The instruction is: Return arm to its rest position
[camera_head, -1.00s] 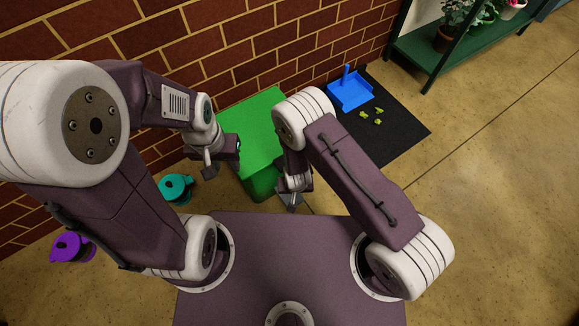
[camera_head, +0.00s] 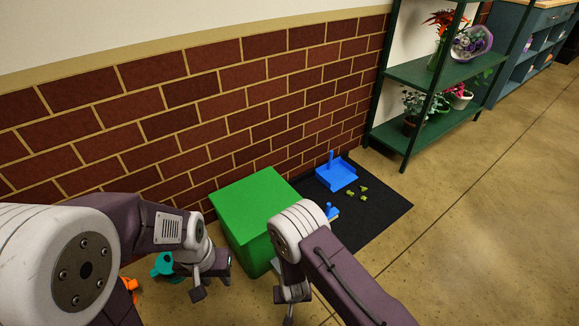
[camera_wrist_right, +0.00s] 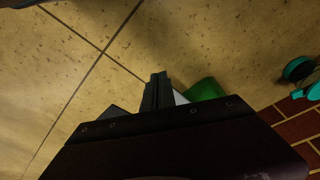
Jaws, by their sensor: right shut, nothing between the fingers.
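My left gripper (camera_head: 211,282) hangs in front of the wall, left of the green box, in the head view. Its fingers look spread apart with nothing between them. My right gripper (camera_head: 289,311) points down in front of the green box (camera_head: 252,205), near the bottom of the head view. In the right wrist view its fingers (camera_wrist_right: 157,90) are shut together and empty above the floor. Both arms are bent and raised. My right forearm hides part of the box and mat.
A black mat (camera_head: 375,220) holds a blue dustpan (camera_head: 336,174) and several yellow-green scraps (camera_head: 358,193). A blue-handled item (camera_head: 331,211) is partly hidden by my right arm. A teal can (camera_head: 163,265) stands left. A green plant shelf (camera_head: 410,73) stands right; floor right of the mat is clear.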

